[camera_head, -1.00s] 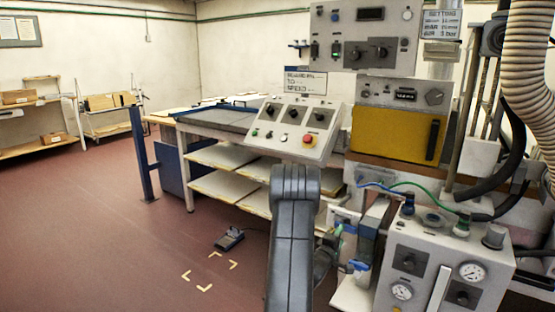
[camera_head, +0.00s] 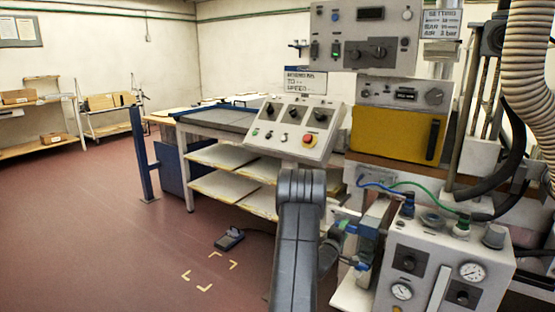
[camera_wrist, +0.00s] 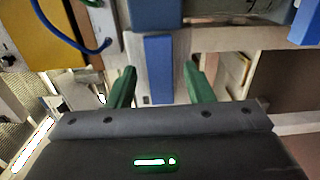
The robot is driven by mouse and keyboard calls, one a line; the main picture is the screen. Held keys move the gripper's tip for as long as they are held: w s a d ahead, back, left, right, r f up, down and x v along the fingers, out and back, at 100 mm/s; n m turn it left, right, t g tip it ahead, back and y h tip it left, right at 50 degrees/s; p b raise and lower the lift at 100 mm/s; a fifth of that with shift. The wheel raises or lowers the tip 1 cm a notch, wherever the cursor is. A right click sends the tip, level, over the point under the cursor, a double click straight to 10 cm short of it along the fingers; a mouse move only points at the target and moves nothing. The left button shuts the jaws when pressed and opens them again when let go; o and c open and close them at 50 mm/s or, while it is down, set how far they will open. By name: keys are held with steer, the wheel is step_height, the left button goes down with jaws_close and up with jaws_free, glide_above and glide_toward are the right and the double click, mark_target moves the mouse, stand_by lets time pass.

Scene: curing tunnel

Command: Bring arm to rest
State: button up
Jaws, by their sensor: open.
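My arm (camera_head: 298,235) rises in the lower middle of the head view, in front of the sloped control panel. In the wrist view my gripper (camera_wrist: 160,88) shows two green fingers set wide apart. Nothing is between the fingertips close up. A blue upright part (camera_wrist: 158,68) on a pale surface shows beyond the gap. I cannot tell how far off it is. In the head view my gripper is mostly hidden behind the arm.
The sloped control panel (camera_head: 293,130) with a red button stands behind my arm. A yellow-fronted unit (camera_head: 395,132) and a gauge box (camera_head: 440,270) are close on the right. A foot pedal (camera_head: 229,239) lies by floor corner marks (camera_head: 210,270). Floor at left is clear.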

steer(key=x, duration=0.3)
steer(key=shift+f, duration=0.1)
steer(key=shift+s+a+f+m+b, duration=0.1)
steer(key=shift+f+m+b, duration=0.1)
steer(key=shift+m+b, duration=0.5)
steer(key=shift+s+a+f+m+b, duration=0.1)
steer(key=shift+f+m+b, duration=0.15)
steer(key=shift+m, duration=0.85)
